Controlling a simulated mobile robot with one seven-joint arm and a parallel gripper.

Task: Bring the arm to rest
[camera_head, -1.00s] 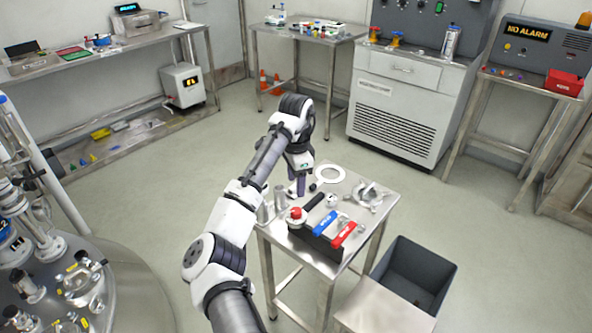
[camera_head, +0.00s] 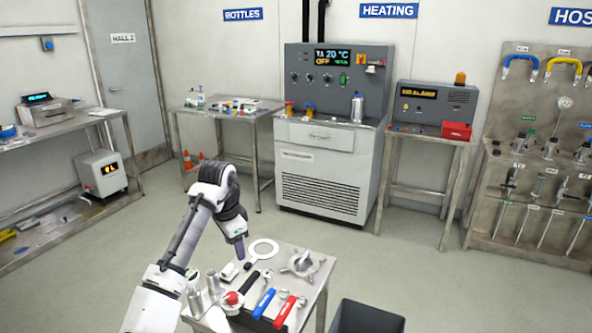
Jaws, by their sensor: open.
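My arm (camera_head: 185,235) reaches up from the bottom left and bends over at its black wrist. My gripper (camera_head: 240,252) points down over the back left part of the small steel table (camera_head: 312,312). Its fingers are small and partly hidden by the wrist; they show nothing held between them. A white ring (camera_head: 263,250) lies just to the right of the gripper. I cannot tell the exact height of the fingertips above the table.
The small table also bears a metal flanged part (camera_head: 303,264), blue (camera_head: 264,303) and red (camera_head: 284,311) handles and metal cylinders (camera_head: 196,302). A dark bin (camera_head: 367,318) stands right of it. Open floor (camera_head: 375,265) lies behind, before the heating unit (camera_head: 322,180).

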